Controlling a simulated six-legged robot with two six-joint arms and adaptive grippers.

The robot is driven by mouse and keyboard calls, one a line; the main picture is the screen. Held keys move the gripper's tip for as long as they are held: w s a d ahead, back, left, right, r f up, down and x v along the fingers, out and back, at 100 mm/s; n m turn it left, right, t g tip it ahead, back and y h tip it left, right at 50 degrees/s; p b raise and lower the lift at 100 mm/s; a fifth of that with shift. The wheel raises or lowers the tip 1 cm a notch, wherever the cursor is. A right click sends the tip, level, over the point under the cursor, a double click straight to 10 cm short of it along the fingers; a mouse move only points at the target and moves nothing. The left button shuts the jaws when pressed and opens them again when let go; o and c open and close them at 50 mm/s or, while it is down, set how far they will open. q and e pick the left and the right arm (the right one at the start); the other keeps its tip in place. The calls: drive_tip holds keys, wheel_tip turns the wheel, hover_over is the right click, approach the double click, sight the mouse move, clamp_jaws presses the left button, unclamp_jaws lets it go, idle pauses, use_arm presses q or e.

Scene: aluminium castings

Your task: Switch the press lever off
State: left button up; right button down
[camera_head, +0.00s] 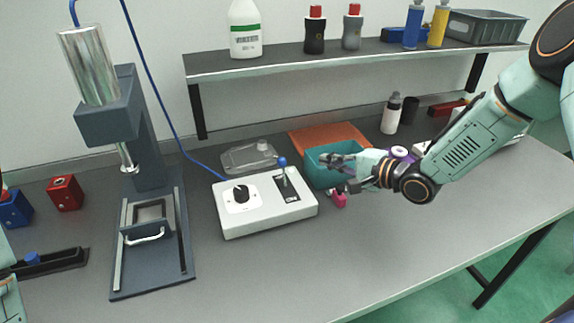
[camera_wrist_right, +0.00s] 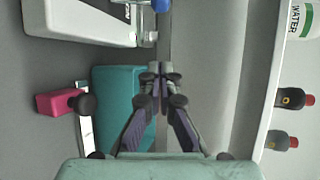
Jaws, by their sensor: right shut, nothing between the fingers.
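The white control box (camera_head: 262,216) stands mid-bench, with a black rotary knob (camera_head: 241,194) on the left of its top. The press lever (camera_head: 282,162), a metal stalk with a blue ball, stands from a dark slotted plate at the right. I cannot read its switch position. My right gripper (camera_head: 327,161) is shut and empty, to the right of the lever and apart from it, above the teal bin. In the right wrist view the shut fingertips (camera_wrist_right: 160,70) point toward the blue ball (camera_wrist_right: 160,5) at the top edge. My left gripper is out of view.
The press (camera_head: 150,190) stands left of the box, with a blue hose between them. The teal bin (camera_head: 318,172) and a pink block (camera_head: 339,199) lie close under my right gripper. A shelf (camera_head: 350,58) with bottles runs behind. The front right bench is clear.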

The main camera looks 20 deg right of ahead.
sight(284, 173)
drive_tip(key=b+x, duration=0.1)
drive_tip(key=x, duration=0.9)
drive_tip(key=shift+f, duration=0.1)
drive_tip(key=shift+s+a+r, duration=0.2)
drive_tip(key=shift+s+a, duration=0.25)
drive_tip(key=shift+s, duration=0.1)
drive_tip(key=shift+s+a+r+p, duration=0.15)
drive_tip(key=shift+s+a+r, duration=0.05)
drive_tip(key=shift+s+a, duration=0.3)
drive_tip(key=shift+s+a+r+p, duration=0.15)
drive_tip(key=shift+s+a, duration=0.2)
drive_tip(key=shift+s, duration=0.15)
drive_tip(key=shift+w+f, duration=0.1)
